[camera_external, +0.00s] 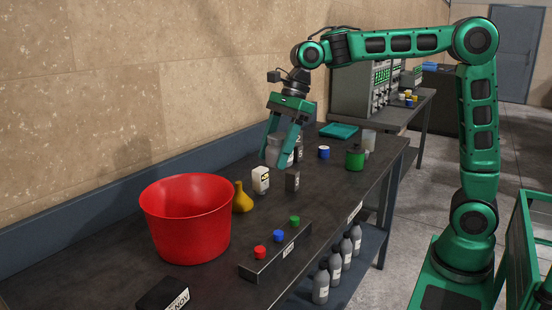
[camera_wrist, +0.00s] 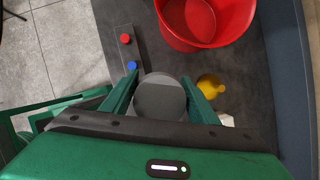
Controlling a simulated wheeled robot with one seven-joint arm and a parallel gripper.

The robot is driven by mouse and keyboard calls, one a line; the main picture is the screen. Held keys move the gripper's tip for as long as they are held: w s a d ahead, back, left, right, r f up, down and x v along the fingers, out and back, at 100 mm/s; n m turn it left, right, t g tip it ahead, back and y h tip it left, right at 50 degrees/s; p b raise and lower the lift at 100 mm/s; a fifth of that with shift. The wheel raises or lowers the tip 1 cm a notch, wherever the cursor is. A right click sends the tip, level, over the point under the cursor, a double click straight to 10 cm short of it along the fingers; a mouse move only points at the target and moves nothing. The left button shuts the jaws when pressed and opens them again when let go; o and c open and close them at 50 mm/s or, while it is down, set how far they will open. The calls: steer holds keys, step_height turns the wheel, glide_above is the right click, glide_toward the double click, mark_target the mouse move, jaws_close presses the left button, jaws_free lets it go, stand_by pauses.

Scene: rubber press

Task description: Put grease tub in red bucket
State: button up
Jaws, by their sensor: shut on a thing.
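The grease tub (camera_wrist: 160,98), seen from above as a round grey lid, sits between the two green fingers of my gripper (camera_wrist: 160,85) in the wrist view. My gripper is shut on it. In the external view the fingers of my gripper (camera_external: 279,146) partly cover the grey tub (camera_external: 274,147); whether its base is clear of the bench cannot be told. The red bucket (camera_external: 186,225) stands open on the near left of the bench, apart from my gripper. It shows at the top of the wrist view (camera_wrist: 205,40), and its visible inside looks empty.
Between bucket and gripper stand a yellow flask (camera_external: 242,199) and a white box (camera_external: 261,180). A dark block (camera_external: 292,180) is close by. A button panel (camera_external: 276,252) lies along the front edge. A green container (camera_external: 355,158) and blue-labelled cup (camera_external: 323,152) stand farther right.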

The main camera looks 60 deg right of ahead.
steer(key=w+a+r, duration=0.1)
steer(key=w+a, duration=1.5)
steer(key=w, duration=0.1)
step_height(320, 180, down, 21)
steer(key=shift+a+f, duration=0.1)
steer(key=shift+a, duration=0.05)
stand_by(0.5)
steer(key=o, duration=1.4)
steer(key=shift+f, duration=0.1)
steer(key=v, duration=1.2)
